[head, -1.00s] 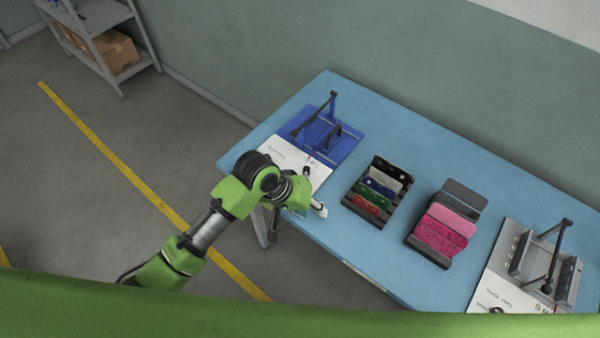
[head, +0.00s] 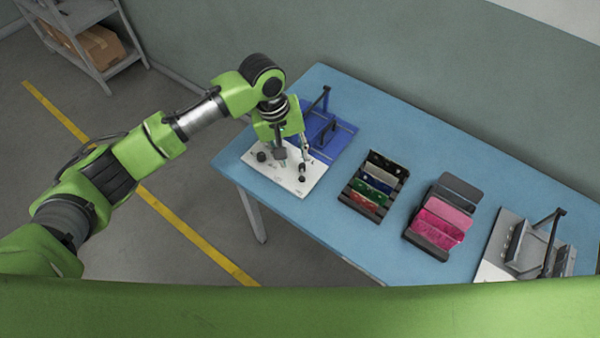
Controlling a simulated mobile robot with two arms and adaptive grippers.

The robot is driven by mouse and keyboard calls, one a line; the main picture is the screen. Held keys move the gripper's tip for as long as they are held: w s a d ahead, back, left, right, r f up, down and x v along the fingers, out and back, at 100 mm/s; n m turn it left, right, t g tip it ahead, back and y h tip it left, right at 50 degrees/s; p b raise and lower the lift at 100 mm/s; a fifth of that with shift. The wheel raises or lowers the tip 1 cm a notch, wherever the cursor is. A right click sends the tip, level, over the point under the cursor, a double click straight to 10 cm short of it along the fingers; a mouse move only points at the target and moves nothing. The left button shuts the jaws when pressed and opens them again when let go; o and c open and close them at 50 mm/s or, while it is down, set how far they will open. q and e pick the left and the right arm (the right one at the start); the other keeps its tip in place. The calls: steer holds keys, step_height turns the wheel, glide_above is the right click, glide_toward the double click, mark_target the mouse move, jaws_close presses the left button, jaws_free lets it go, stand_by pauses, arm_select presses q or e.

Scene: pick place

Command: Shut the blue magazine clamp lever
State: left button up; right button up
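The blue magazine (head: 343,139) stands at the left end of the blue table, on the far side of a white plate (head: 290,184) with dark knobs. Its raised clamp bar (head: 318,102) stands above the blue base, and its left part is hidden behind my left gripper. My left gripper (head: 292,155) hangs over the white plate at the near left of the blue magazine, fingers pointing down. Its fingers look spread with nothing between them. I cannot tell if it touches anything. My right gripper is not in view.
A dark rack with coloured boards (head: 368,187) and another with pink sheets (head: 440,222) stand mid-table. A grey magazine (head: 525,245) with a raised bar is at the right end. The blue table (head: 330,228) is clear along its front edge.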

mark_target(301, 177)
arm_select(q)
steer(key=f, duration=0.3)
steer(key=d+f, duration=0.1)
steer(key=f, duration=0.3)
steer(key=d+f+p, duration=0.1)
steer(key=f, duration=0.2)
steer(key=shift+w+f, duration=0.15)
jaws_close()
